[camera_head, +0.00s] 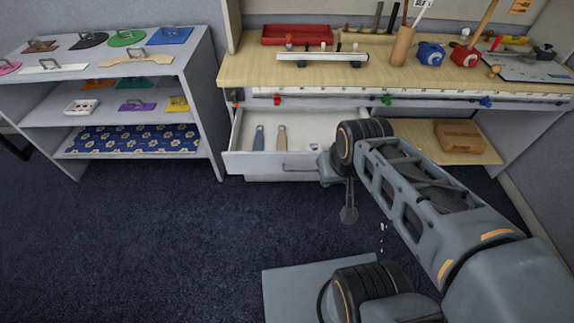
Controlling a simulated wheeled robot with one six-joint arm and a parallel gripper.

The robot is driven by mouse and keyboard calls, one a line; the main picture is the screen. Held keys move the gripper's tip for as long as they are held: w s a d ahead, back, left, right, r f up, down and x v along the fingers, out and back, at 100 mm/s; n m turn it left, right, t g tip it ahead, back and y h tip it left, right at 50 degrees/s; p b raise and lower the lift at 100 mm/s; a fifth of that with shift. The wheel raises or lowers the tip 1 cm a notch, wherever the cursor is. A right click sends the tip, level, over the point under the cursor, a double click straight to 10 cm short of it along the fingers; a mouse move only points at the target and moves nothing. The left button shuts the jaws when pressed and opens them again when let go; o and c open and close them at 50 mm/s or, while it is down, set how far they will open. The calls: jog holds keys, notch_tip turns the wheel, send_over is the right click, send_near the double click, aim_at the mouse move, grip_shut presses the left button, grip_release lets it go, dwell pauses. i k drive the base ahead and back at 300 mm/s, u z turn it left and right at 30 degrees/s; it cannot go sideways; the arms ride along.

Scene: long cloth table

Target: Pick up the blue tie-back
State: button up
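I cannot say for sure which thing is the blue tie-back. A small blue piece (486,102) sits on the front edge of the workbench at right, in line with a red piece (277,100) and a green piece (387,99). A small bluish item (313,146) also lies in the open drawer, partly hidden near my arm. My gripper (349,214) hangs low in front of the drawer, over the dark carpet, well apart from the blue piece on the edge. Its fingers are too small to read, and nothing is clearly seen in it.
The open drawer (256,164) juts out and holds a blue-handled tool (259,138) and a tan one (282,138). The workbench (245,70) carries a red tray, tape measures and a cup. A shelf unit (205,100) stands left. The carpet at left front is clear.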

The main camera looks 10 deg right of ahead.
aim_at(258, 141)
jog(key=z, duration=0.25)
jog(key=k, duration=0.4)
jog(key=u, duration=1.45)
jog(key=i, duration=0.7)
jog(key=u, duration=0.5)
jog(key=i, duration=0.85)
jog(key=z, duration=0.95)
jog(key=i, duration=0.65)
jog(key=z, duration=0.75)
